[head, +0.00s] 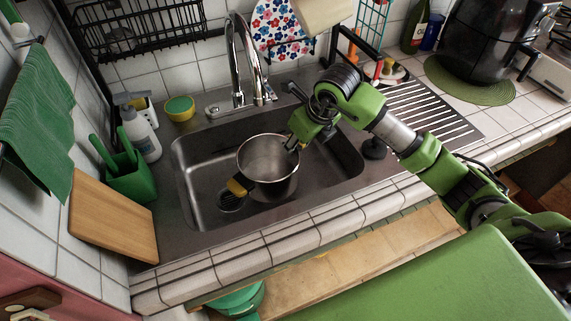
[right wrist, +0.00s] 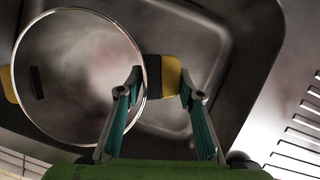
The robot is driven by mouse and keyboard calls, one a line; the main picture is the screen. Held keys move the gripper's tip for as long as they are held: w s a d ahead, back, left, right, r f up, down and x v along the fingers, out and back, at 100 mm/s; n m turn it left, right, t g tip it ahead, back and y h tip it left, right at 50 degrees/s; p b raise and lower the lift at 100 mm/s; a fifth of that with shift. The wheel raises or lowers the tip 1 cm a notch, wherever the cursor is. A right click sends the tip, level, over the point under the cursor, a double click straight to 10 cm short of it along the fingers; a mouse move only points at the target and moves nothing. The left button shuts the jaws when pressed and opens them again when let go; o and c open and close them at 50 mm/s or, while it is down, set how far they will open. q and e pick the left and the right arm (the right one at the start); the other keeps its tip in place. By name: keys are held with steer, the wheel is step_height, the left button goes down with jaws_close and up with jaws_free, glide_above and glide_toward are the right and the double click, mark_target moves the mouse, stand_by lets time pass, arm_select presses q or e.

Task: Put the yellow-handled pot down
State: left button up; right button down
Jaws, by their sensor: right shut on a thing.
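The yellow-handled pot (head: 268,165) is a shiny steel pot with an open top, inside the sink basin (head: 325,170). One yellow handle (head: 238,186) faces the front left; the opposite one is mostly hidden by my gripper in the head view. My right gripper (head: 292,143) is at the pot's far right rim. In the right wrist view, its two fingers (right wrist: 163,88) close around the black-and-yellow handle (right wrist: 172,76) beside the round rim (right wrist: 143,75). The pot looks upright. I cannot tell whether its base touches the basin floor. My left gripper is not in view.
A tall faucet (head: 237,60) stands behind the sink. A soap bottle (head: 140,135), green holder (head: 130,178) and cutting board (head: 112,217) are at the left. A ribbed drainboard (head: 435,115) lies right of the basin. Basin floor shows around the drain (head: 230,201).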

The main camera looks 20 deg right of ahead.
mark_target(269, 168)
steer(key=shift+f, duration=0.7)
step_height(269, 168, down, 5)
steer(key=shift+w+r+p, duration=0.1)
steer(key=shift+w+p, duration=0.05)
steer(key=shift+p, duration=0.3)
steer(key=c, duration=1.4)
jaws_free()
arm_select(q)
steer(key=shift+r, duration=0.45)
